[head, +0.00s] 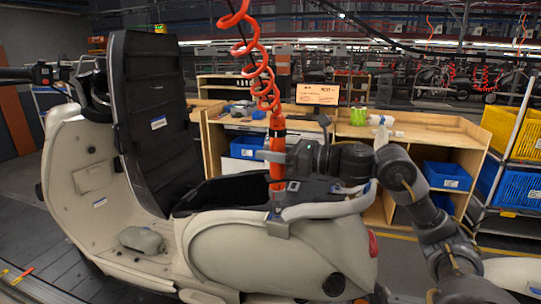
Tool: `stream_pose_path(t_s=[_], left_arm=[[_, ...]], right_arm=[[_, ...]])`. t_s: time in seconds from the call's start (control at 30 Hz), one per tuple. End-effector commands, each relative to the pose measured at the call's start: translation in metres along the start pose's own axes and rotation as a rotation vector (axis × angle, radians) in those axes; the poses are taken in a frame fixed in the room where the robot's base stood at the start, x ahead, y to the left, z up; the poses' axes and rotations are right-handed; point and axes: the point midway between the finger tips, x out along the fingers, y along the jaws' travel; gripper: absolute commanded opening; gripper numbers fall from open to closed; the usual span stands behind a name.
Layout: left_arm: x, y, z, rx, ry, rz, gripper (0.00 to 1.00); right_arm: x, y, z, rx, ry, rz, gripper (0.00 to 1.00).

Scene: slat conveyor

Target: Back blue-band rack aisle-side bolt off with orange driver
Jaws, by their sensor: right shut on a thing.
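The orange driver (277,136) hangs upright from a red coiled hose. My right gripper (275,160) is shut on its body, reaching in from the right. The driver's lower end (277,203) points down at a grey bracket (277,228) of the pale rack (330,208) at the scooter's rear. I cannot tell whether the tip touches a bolt; the bolt itself is hidden or too small. A small blue band (368,187) shows near the rack's right end, by my arm. My left gripper is not in view.
The cream scooter (270,262) stands on the slat conveyor (40,250) with its black seat (150,120) raised. Behind are a wooden workbench (420,128) with blue bins (447,177) and, at right, a trolley with yellow and blue crates (515,185). The red hose (262,70) hangs above.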

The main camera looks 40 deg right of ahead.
Motion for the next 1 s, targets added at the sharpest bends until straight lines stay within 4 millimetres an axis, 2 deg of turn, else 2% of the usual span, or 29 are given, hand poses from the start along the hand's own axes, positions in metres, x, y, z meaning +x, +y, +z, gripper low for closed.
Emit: stream_pose_path(t_s=[1.0], left_arm=[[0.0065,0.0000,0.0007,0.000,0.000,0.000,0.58]], right_arm=[[0.0002,0.0000,0.0021,-0.001,-0.004,-0.003,0.00]])
